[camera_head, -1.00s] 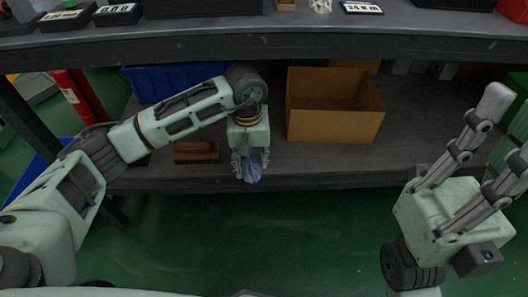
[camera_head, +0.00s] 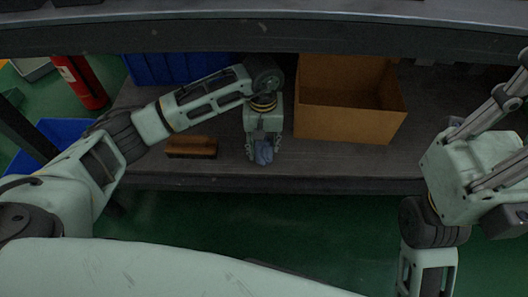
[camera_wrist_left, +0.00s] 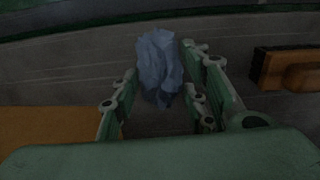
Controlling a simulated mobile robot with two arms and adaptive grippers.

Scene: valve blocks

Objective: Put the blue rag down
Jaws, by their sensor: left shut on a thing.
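The blue rag (camera_head: 264,152) is a small crumpled cloth between the fingertips of my left gripper (camera_head: 263,158). In the left wrist view the rag (camera_wrist_left: 159,67) shows between the fingers of the gripper (camera_wrist_left: 160,88), which is shut on it. In the head view the gripper points down over the lower shelf (camera_head: 330,168), close to its front edge. I cannot tell whether the rag touches the shelf. My right gripper (camera_head: 520,95) is raised at the right edge of the head view, partly cut off, and its fingertips are not clearly seen.
An open cardboard box (camera_head: 345,125) stands right of the left gripper. A brown brush-like block (camera_head: 191,147) lies to its left, and a blue bin (camera_head: 165,68) is behind. The upper shelf edge (camera_head: 270,38) runs above the arm. A red extinguisher (camera_head: 82,82) stands at left.

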